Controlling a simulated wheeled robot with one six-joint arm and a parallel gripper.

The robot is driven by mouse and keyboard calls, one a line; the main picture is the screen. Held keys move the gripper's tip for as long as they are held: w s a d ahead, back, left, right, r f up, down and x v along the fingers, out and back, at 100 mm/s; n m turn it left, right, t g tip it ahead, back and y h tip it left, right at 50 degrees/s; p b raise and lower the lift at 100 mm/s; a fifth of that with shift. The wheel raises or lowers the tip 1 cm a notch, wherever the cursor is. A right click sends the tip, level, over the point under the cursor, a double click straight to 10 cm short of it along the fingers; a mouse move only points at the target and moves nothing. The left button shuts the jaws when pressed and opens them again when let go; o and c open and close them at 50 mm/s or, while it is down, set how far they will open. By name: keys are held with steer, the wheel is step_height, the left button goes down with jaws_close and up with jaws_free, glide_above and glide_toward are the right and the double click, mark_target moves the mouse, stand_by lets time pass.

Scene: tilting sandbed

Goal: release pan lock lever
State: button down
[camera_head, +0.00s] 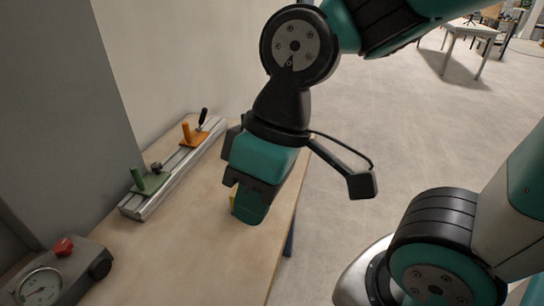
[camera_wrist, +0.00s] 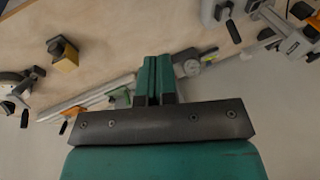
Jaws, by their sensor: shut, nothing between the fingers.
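My gripper (camera_head: 250,210) points down over the wooden bench, its teal fingers together and empty. In the wrist view the fingers (camera_wrist: 155,80) are side by side, with nothing between them. I cannot tell for sure which part is the pan lock lever. A metal rail (camera_head: 140,206) at the bench's back left bears an orange carriage (camera_head: 193,138) with an upright black handle (camera_head: 203,116), and a green carriage (camera_head: 152,183) with a small dark knob. My gripper is to the right of the rail, apart from it. The green carriage (camera_wrist: 122,98) is partly hidden behind the fingers in the wrist view.
A yellow block (camera_head: 233,197) is mostly hidden behind my gripper; the wrist view shows it with a black top (camera_wrist: 66,60). A dial gauge unit (camera_head: 70,272) with a red knob stands at the front left. Wall lies behind; the bench top (camera_head: 185,255) in front is clear.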

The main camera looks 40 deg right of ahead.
steer(key=w+d+f+m+t+y+p, duration=0.25)
steer(key=w+d+m, duration=0.35)
steer(key=w+m, duration=0.3)
steer(key=w+d+f+m+t+y+p, duration=0.1)
steer(key=w+d+f+m+y+p, duration=0.2)
steer(key=w+d+m, duration=0.6)
steer(key=d+f+m+t+h+p, duration=0.1)
steer(key=d+f+m, duration=0.4)
steer(key=m, duration=0.5)
steer(key=s+d+f+m+t+h+p, duration=0.1)
steer(key=d+f+m+t+h, duration=0.2)
steer(key=d+m+t, duration=0.3)
steer(key=d+f+m, duration=0.1)
steer(key=d+m, duration=0.2)
steer(key=m, duration=0.1)
steer(key=shift+s+d+f, duration=0.3)
steer(key=shift+d+f, duration=0.05)
steer(key=shift+d, duration=0.05)
steer(key=shift+w+a, duration=0.1)
steer(key=p+x, duration=0.2)
steer(key=x, duration=0.7)
steer(key=shift+w+a+r+p, duration=0.1)
steer(key=shift+w+a+p, duration=0.25)
steer(key=shift+w, duration=0.3)
steer(key=shift+w+a+p, duration=0.3)
steer(key=shift+w, duration=0.35)
steer(key=shift+w+a+p, duration=0.35)
steer(key=shift+w, duration=0.35)
